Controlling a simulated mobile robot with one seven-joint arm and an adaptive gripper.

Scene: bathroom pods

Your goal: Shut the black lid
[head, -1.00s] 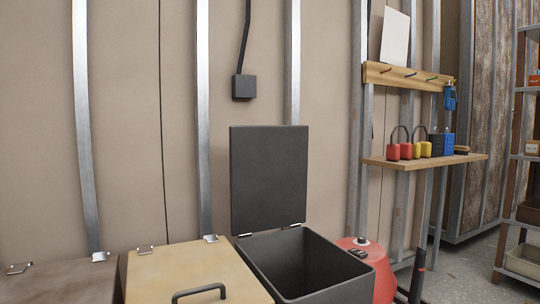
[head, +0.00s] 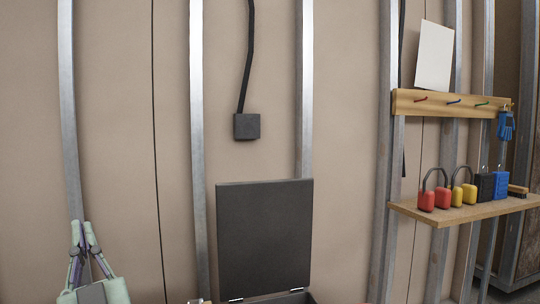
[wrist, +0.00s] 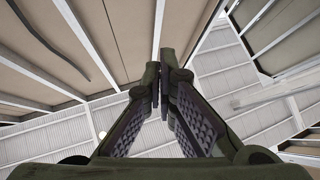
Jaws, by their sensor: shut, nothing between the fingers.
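The black lid (head: 265,238) stands open and upright against the wall in the head view, with its hinges along its lower edge. Only a thin strip of the black box (head: 297,298) shows below it, at the bottom edge. My gripper (head: 81,228) is at the lower left of the head view, pointing up, well to the left of the lid and apart from it. In the wrist view my gripper (wrist: 162,70) has its fingertips together with nothing between them. The lid is not seen in the wrist view, which faces the ceiling.
A black wall box (head: 247,126) with a cable hangs above the lid. At right, a wooden shelf (head: 460,211) holds several padlocks, below a hook rail (head: 450,103). Metal studs (head: 197,150) run up the wall. The space between my gripper and the lid looks clear.

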